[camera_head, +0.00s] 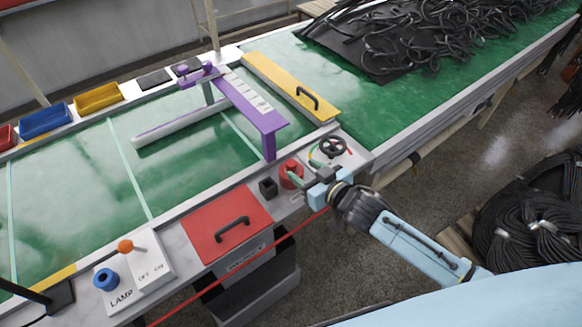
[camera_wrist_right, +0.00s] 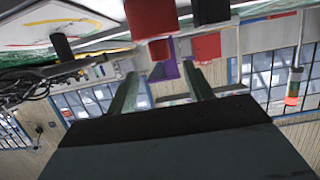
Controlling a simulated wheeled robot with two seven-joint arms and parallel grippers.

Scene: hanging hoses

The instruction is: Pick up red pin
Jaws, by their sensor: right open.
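The red pin (camera_head: 290,174) is a short red cylinder with a narrower knob on top, upright in the white side panel between a black block and a dial. In the right wrist view the red pin (camera_wrist_right: 150,18) shows at the top, its knob pointing down in the picture. My right gripper (camera_head: 300,182) is close beside the pin in the head view, partly covering it. In the wrist view my right gripper (camera_wrist_right: 160,85) has its two green fingers apart and empty, with the knob just beyond the fingertips. Contact cannot be told. My left gripper is not in view.
The black block (camera_head: 268,187) and the dial (camera_head: 332,148) flank the pin closely. A red lid with a handle (camera_head: 215,222) lies to the left. A purple bracket (camera_head: 255,112) stands over the green belt behind. A red cord (camera_head: 230,275) runs below the panel.

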